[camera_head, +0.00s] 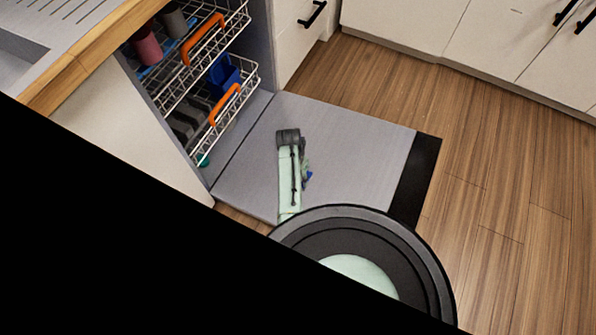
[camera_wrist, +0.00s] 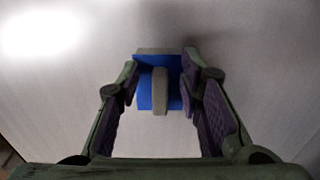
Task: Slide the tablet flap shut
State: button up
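The tablet holder shows in the wrist view as a blue piece (camera_wrist: 174,98) set on the pale inner face of the open dishwasher door (camera_head: 365,145). A grey upright bar, seemingly the flap's grip (camera_wrist: 159,90), stands in front of the blue, with a grey edge behind it. Much of the blue is exposed. My gripper (camera_wrist: 161,75) is open, with one finger on each side of the grey bar and visible gaps to it. In the head view my gripper (camera_head: 306,170) is over the door, and a small bit of blue shows beside it; my arm hides the rest.
Two wire racks with orange handles (camera_head: 203,38) sit inside the dishwasher, holding cups and a blue container (camera_head: 222,76). The door lies folded down over the wooden floor (camera_head: 490,150). White cabinets (camera_head: 420,22) stand at the back. The floor on the right is clear.

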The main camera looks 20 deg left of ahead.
jog(key=shift+r, duration=0.1)
notch_tip(320, 180, up, 12)
jog(key=a, duration=0.1)
jog(key=shift+a, duration=0.25)
dwell(0.4)
